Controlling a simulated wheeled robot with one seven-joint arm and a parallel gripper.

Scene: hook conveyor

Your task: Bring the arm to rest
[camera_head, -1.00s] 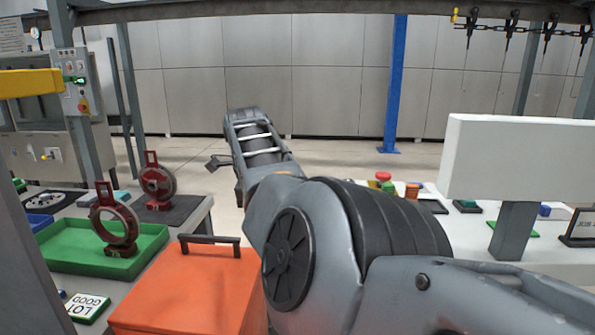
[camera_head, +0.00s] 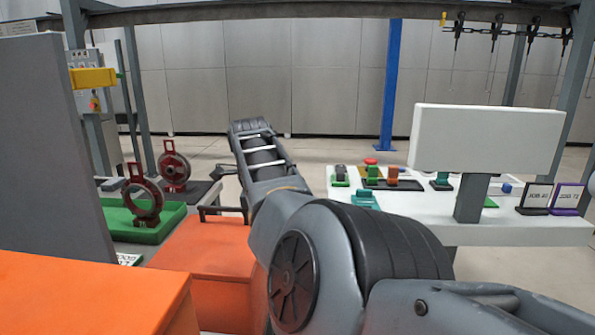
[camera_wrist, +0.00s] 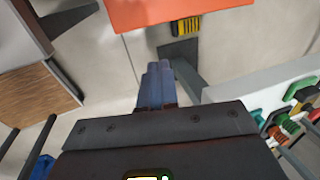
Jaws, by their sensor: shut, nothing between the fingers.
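My gripper (camera_wrist: 157,85) shows in the wrist view with its blue-grey fingers closed together and nothing between them. It hangs over open floor, with an orange surface (camera_wrist: 180,14) ahead of it at the top of the picture. In the head view my grey arm reaches forward through the middle, its far part raised above the orange box (camera_head: 215,258). I cannot make out the fingers in the head view.
A green tray (camera_head: 118,227) and red ring-shaped fixtures (camera_head: 142,203) are on the left. A grey panel (camera_head: 55,150) and an orange surface (camera_head: 90,290) stand close at left. A white table (camera_head: 400,222) with a white screen (camera_head: 487,138) is right. Hooks (camera_head: 495,30) hang above.

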